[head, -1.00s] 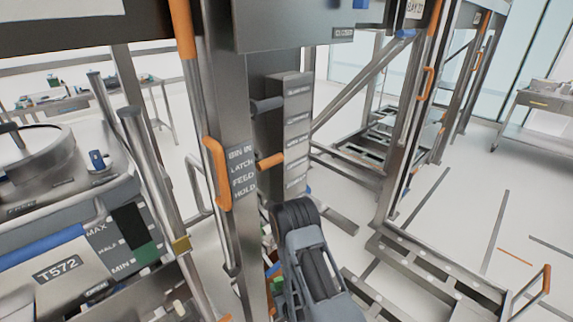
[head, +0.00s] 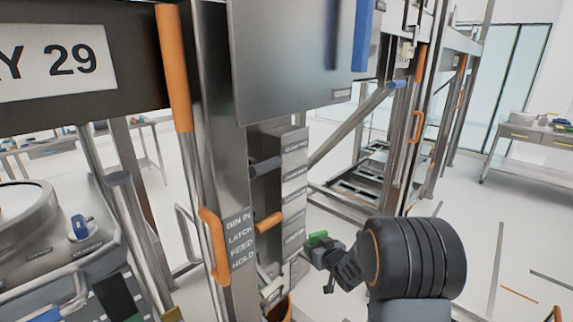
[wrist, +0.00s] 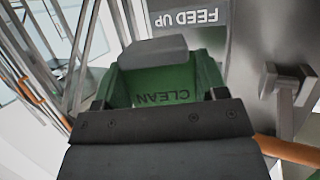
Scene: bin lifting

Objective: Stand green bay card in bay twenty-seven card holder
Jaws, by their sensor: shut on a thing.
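My gripper (head: 322,251) is shut on the green bay card (head: 318,239), held in the air to the right of a steel post. In the wrist view the green card (wrist: 165,88) fills the middle, with "CLEAN" upside down on it. A dark jaw (wrist: 160,122) covers its near edge and a grey pad (wrist: 152,52) lies over its far edge. I cannot make out the bay twenty-seven card holder in either view. The large sign (head: 50,62) at upper left ends in "Y 29".
The wrist view shows a "FEED UP" plate (wrist: 192,18) beside the card. Open floor lies at right.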

